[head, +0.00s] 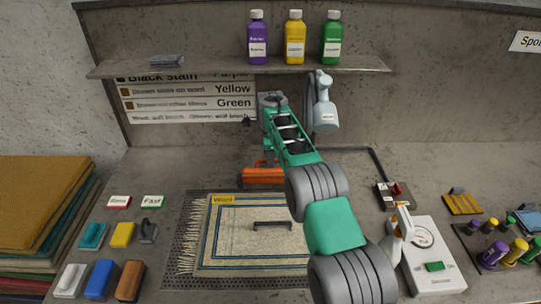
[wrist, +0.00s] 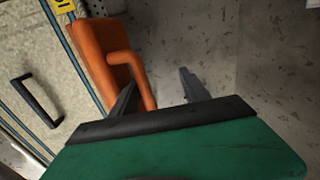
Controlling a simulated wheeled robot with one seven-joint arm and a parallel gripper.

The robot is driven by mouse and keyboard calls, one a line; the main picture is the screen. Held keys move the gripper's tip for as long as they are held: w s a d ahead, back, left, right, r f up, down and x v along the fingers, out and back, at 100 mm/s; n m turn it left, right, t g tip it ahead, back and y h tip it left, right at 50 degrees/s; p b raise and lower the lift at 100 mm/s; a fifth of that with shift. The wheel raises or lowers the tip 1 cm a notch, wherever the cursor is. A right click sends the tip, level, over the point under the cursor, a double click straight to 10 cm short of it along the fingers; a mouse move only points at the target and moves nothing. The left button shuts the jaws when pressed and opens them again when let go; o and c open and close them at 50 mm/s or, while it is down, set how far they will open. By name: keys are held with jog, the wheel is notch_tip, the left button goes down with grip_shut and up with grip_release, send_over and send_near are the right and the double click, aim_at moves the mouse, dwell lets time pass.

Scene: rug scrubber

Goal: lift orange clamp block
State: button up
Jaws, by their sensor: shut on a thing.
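The orange clamp block (head: 263,177) is at the far edge of the rug in the head view, with a bar handle on top. In the wrist view the clamp block (wrist: 98,62) is at upper left, its bent handle reaching between the dark fingers. In the head view my arm hides most of the gripper. I cannot tell whether the block is touching the surface below it. The rug (head: 225,256) lies flat, with a fringe at its left.
A black handle (head: 272,224) stands on the rug. A shelf (head: 220,69) with bottles is above. Brushes and sponges (head: 122,235) are at left, a white device (head: 435,262) at right. In the wrist view, bare surface lies right of the fingers.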

jog(key=shift+w+a+r, duration=0.1)
jog(key=shift+w+r, duration=0.1)
jog(key=shift+r, duration=0.3)
jog(key=shift+w+a+r, duration=0.1)
jog(key=shift+w+r, duration=0.05)
jog(key=shift+r, duration=0.4)
notch_tip(320, 180, up, 6)
jog(key=s+b, duration=0.1)
jog(key=s, duration=0.1)
jog(key=shift+r, duration=0.15)
jog(key=shift+s, duration=0.1)
